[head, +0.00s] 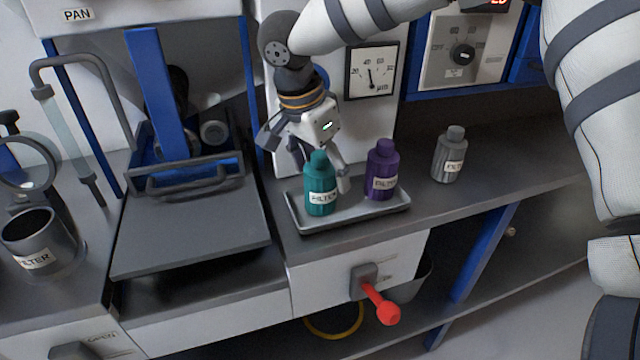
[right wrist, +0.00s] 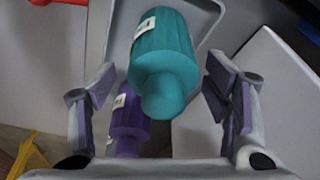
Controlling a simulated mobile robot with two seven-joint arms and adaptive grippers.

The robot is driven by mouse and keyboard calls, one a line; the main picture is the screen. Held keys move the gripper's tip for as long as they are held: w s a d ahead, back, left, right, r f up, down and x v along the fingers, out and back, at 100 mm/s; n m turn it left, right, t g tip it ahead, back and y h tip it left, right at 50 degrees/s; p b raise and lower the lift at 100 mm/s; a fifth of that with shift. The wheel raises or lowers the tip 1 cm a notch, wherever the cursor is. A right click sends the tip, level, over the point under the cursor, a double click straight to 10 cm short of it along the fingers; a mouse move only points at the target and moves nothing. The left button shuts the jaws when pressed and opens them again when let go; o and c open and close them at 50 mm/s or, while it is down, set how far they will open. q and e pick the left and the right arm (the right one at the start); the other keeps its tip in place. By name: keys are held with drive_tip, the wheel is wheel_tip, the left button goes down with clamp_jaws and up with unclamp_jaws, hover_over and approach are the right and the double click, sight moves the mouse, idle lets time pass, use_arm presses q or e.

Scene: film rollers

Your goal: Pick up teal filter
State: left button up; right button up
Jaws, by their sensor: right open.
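The teal filter (head: 319,190) is a bottle with a white label, standing upright on a grey tray (head: 375,215). My right gripper (head: 322,170) is at the teal filter, with its fingers behind and beside the bottle's upper part. In the right wrist view the teal filter (right wrist: 165,60) lies between the two open fingers of the gripper (right wrist: 160,95), with a gap on each side. A purple filter (head: 382,172) stands on the same tray to the right, and shows partly behind the teal one in the right wrist view (right wrist: 128,115). My left gripper is out of view.
A grey filter bottle (head: 449,157) stands on the counter right of the tray. A gauge panel (head: 372,70) rises behind. A red-knobbed lever (head: 385,310) sticks out below the tray. A flat grey press (head: 190,230) and a dark cup (head: 38,240) are at the left.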

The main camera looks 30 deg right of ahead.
drive_tip(key=shift+x, duration=1.05)
drive_tip(key=shift+w, duration=0.1)
drive_tip(key=c, duration=1.2)
